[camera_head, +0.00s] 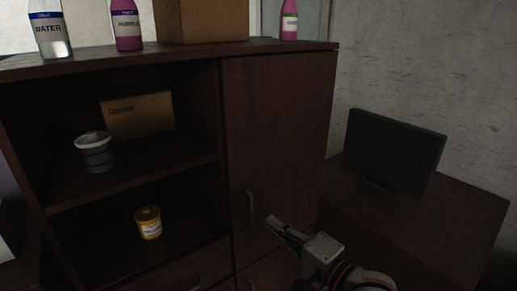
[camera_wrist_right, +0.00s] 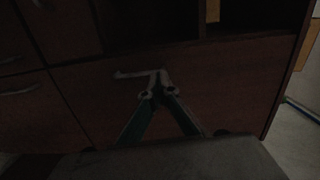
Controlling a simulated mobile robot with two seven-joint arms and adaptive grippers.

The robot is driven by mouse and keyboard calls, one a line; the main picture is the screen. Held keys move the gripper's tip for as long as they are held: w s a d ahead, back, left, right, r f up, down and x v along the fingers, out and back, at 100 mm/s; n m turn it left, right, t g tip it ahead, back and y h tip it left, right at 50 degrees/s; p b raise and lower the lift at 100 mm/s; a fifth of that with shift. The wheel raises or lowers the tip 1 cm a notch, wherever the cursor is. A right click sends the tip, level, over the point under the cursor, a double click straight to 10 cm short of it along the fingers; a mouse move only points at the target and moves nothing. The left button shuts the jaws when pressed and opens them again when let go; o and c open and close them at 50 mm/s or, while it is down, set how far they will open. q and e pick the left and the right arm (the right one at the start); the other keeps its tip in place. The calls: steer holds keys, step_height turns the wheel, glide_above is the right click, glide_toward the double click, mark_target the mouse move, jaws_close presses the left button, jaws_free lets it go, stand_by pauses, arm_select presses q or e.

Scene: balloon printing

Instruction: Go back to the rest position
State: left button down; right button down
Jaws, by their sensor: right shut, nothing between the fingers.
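My right gripper (camera_head: 271,221) is in front of the dark wooden cabinet (camera_head: 275,130), near the vertical handle (camera_head: 249,207) of its closed right door. Its fingers are together with nothing between them. The right wrist view shows the same gripper (camera_wrist_right: 156,76) with its tips together before a drawer front (camera_wrist_right: 215,90). A light horizontal handle (camera_wrist_right: 128,74) shows just beside the tips; I cannot tell whether they touch it. My left gripper is in neither view.
A grey bucket (camera_head: 95,153) and a cardboard box (camera_head: 137,115) sit on the upper shelf, a yellow tub (camera_head: 148,222) on the lower. Bottles, including a water bottle (camera_head: 50,30), and a box (camera_head: 201,20) stand on top. A black monitor (camera_head: 393,152) stands on the desk (camera_head: 440,215) at right.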

steer(key=s+d+f+n+g+h, duration=0.1)
steer(key=s+d+f+n+h, duration=0.2)
steer(key=f, duration=0.6)
steer(key=s+d+f+n+h, duration=0.25)
steer(key=s+d+f, duration=0.25)
steer(key=f, duration=0.5)
steer(key=s+d+f+n+g+h, duration=0.1)
steer(key=s+d+f+n+h, duration=0.15)
steer(key=d+f, duration=0.45)
steer(key=s+d+f+n+g+h, duration=0.1)
steer(key=s+f+n, duration=0.4)
steer(key=s+f, duration=0.5)
steer(key=shift+s+d+f+n, duration=0.35)
steer(key=shift+d+f, duration=0.15)
steer(key=shift+d, duration=0.25)
